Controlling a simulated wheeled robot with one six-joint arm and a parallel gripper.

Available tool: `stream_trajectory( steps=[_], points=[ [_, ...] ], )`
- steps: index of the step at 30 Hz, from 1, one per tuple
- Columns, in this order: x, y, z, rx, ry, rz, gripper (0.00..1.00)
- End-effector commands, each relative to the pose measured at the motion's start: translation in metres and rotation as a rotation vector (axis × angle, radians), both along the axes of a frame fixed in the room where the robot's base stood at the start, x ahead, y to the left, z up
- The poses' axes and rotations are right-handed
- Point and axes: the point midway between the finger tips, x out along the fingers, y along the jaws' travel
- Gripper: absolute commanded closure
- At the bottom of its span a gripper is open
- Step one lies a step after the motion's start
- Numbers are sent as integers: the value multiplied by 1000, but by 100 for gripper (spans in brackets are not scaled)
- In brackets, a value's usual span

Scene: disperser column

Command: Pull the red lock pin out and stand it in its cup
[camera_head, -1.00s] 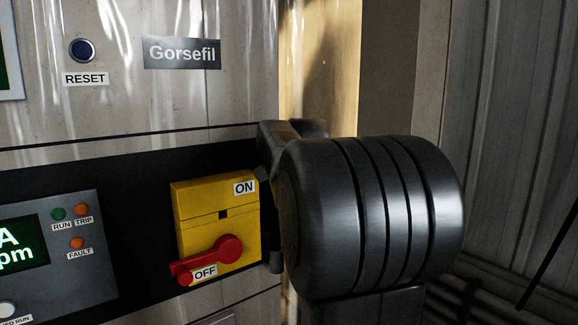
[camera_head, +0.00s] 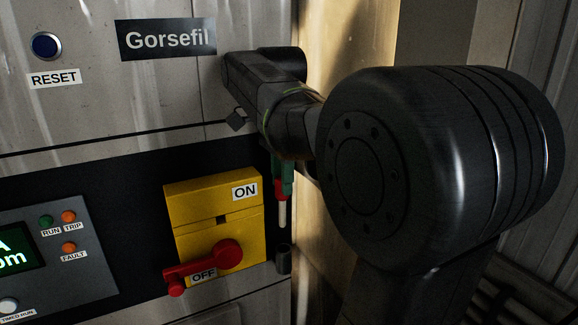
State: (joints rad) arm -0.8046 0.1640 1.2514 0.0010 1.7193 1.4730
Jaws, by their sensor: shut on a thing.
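The red lock pin (camera_head: 282,212) hangs upright beside the right edge of the yellow switch box, its red head at the top and its pale shank pointing down. My gripper (camera_head: 283,178), with green fingers, is shut on the red head. The rest of my gripper is mostly hidden behind my arm. The small dark cup (camera_head: 284,259) is below the pin at the box's lower right. A gap shows between the shank's tip and the cup's rim in this view; I cannot tell how well they line up in depth.
The yellow switch box (camera_head: 215,215) has its red handle (camera_head: 225,255) at OFF. A grey panel (camera_head: 95,235) with lamps and a display is to the left. The RESET button (camera_head: 46,46) and Gorsefil plate (camera_head: 166,40) are above. My large arm joint blocks the right side.

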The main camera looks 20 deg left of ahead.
Motion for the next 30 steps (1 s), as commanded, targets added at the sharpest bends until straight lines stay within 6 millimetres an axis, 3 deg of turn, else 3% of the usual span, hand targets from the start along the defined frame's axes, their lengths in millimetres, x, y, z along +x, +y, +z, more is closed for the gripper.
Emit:
stream_trajectory(
  steps=[11,30],
  points=[
    [8,2,-13,-7,4,-38,100],
    [8,3,-65,-8,8,-36,100]
  ],
)
